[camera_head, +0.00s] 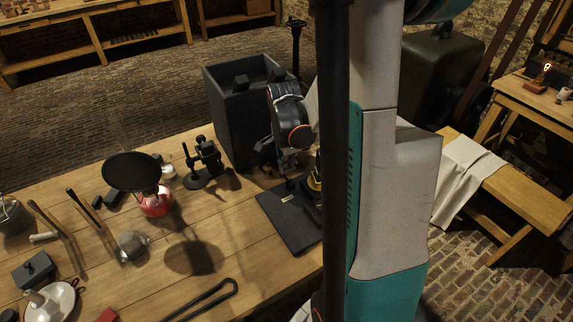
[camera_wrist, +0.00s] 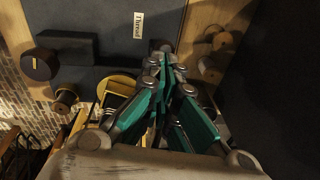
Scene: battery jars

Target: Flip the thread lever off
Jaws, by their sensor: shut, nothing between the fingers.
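A dark board (camera_head: 285,222) lies on the wooden table. In the wrist view the board (camera_wrist: 105,22) carries a small white label (camera_wrist: 138,25) that seems to read "Thread". My gripper (camera_wrist: 163,52) has its teal-and-grey fingers shut and empty, with the tips near the board just below the label. A dark block (camera_wrist: 66,45) sits on the board to the left of the fingertips. I cannot tell the lever itself apart; it may be hidden by my fingers. In the head view my arm covers the right part of the board.
A tall dark open box (camera_head: 228,115) stands behind the board. A black stand (camera_head: 205,160) and a red-based vessel under a black disc (camera_head: 132,172) are to the left. A brass part (camera_wrist: 116,86) and wooden spools (camera_wrist: 64,98) lie near my gripper.

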